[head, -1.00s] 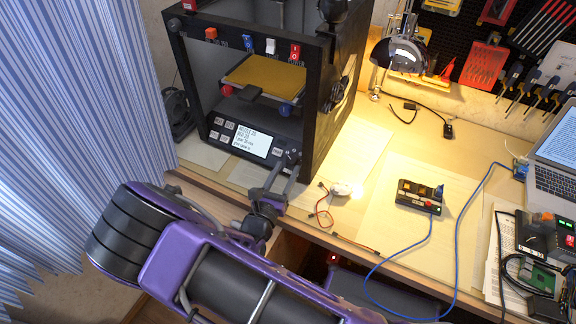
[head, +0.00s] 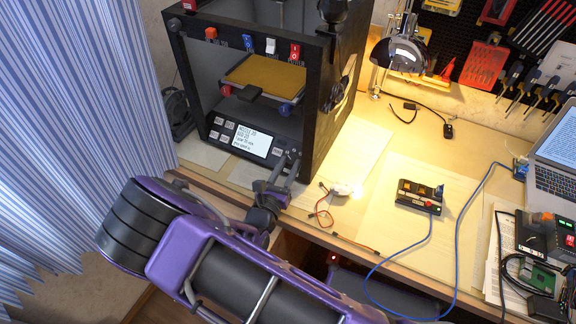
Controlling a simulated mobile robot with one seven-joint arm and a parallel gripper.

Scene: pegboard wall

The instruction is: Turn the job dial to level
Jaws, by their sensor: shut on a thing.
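A black 3D printer (head: 312,70) stands on the desk with a tilted front panel. The panel carries a lit white screen (head: 252,140) with small text lines, too fine to read surely, and several buttons (head: 222,130) to its left. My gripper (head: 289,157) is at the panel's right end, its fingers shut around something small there. The job dial itself is hidden behind the fingers, so its setting cannot be seen. My purple and black arm reaches up to it from below.
A yellow print bed (head: 268,74) sits inside the printer, with switches (head: 270,46) along the top frame. A lit lamp (head: 402,50), a small circuit box (head: 419,196) and a blue cable (head: 457,240) are to the right. A striped curtain (head: 75,120) hangs at left.

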